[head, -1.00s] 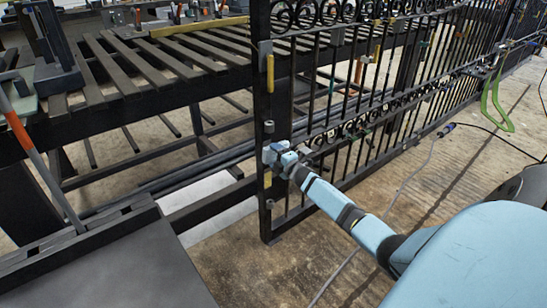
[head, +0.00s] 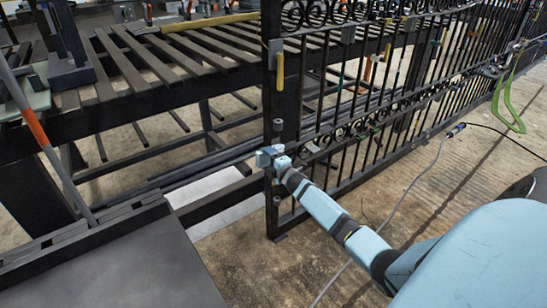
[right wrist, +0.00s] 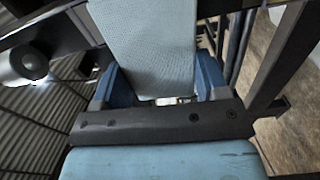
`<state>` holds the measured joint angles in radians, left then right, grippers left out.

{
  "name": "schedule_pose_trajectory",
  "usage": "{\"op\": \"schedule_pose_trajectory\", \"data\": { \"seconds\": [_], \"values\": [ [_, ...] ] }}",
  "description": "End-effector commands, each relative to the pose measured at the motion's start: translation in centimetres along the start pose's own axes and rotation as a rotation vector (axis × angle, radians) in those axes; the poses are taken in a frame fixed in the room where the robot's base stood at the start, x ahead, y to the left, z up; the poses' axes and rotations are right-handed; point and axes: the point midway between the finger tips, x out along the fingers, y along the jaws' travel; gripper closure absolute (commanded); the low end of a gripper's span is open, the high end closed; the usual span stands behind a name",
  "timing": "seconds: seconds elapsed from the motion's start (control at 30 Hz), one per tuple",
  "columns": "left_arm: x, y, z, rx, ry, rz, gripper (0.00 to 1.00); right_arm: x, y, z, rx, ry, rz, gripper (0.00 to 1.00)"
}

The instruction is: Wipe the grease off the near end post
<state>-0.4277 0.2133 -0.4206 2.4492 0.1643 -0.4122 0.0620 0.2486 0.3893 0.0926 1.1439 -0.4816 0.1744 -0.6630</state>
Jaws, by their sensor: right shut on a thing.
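The near end post (head: 274,85) of the black gate stands upright in the middle of the head view. No grease patch can be made out on it. My right gripper (head: 269,157) is at the post's lower half, in front of it, and hides part of it. In the right wrist view the blue fingers (right wrist: 160,95) are shut on a pale grey-blue textured cloth (right wrist: 150,45). The cloth sticks out beyond the fingertips. Whether it touches the post cannot be told. My left gripper is not in view.
The scrolled gate (head: 350,125) runs back to the right. A slatted rack (head: 150,75) stands behind. A dark bench top (head: 110,265) is at the lower left. A grey cable (head: 405,190) lies on the floor, and green-handled tool (head: 508,105) hangs at the right.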

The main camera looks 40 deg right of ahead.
Motion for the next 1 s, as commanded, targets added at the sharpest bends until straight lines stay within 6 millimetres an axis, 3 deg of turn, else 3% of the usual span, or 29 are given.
{"op": "schedule_pose_trajectory", "data": {
  "seconds": [0.33,1.0],
  "values": [
    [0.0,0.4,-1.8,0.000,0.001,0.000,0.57,-0.2,2.0,-0.1,-0.001,0.000,0.001,0.51],
    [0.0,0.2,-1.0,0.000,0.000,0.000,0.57,0.1,2.1,3.5,-0.001,-0.001,0.001,0.51]
  ]
}}
